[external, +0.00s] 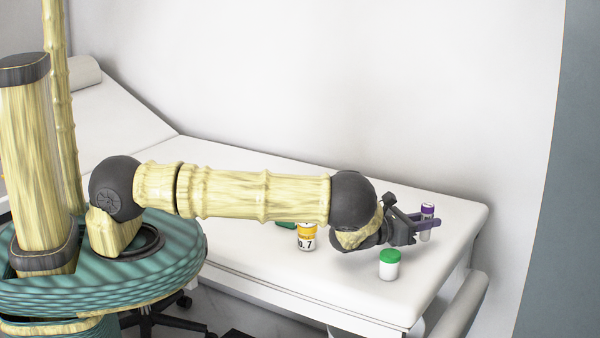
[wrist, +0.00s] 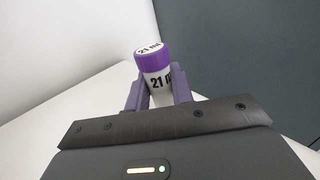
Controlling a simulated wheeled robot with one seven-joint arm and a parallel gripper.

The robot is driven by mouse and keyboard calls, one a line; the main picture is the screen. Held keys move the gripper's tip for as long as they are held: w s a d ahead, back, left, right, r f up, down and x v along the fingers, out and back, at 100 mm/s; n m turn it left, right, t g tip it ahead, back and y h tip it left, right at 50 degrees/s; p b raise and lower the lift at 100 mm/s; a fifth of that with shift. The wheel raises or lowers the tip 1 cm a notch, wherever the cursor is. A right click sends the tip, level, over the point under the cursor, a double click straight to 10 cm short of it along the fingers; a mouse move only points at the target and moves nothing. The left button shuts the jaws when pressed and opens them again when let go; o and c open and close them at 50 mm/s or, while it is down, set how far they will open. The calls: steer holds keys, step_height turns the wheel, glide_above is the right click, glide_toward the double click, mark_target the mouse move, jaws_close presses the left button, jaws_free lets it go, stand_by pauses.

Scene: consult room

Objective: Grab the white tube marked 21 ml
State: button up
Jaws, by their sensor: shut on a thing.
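A white tube with a purple cap (wrist: 158,80) is marked "21 ml" on its cap, and part of the same marking shows on its side. It stands about upright at the right end of the white couch, and it also shows in the external view (external: 427,222). My gripper (wrist: 157,92) has its purple fingers on both sides of the tube, shut on its body below the cap. In the external view my gripper (external: 428,222) reaches the tube from the left. The tube's lower end is partly hidden by the fingers, so I cannot tell whether it touches the couch.
A white jar with a green lid (external: 389,265) stands in front of my wrist. A jar with an orange band marked "0.7" (external: 307,238) stands further left, with a green thing (external: 286,225) partly hidden beside it. The white couch (external: 240,258) has its edge close by; the wall is behind.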

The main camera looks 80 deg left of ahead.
step_height(320, 180, up, 8)
stand_by(0.7)
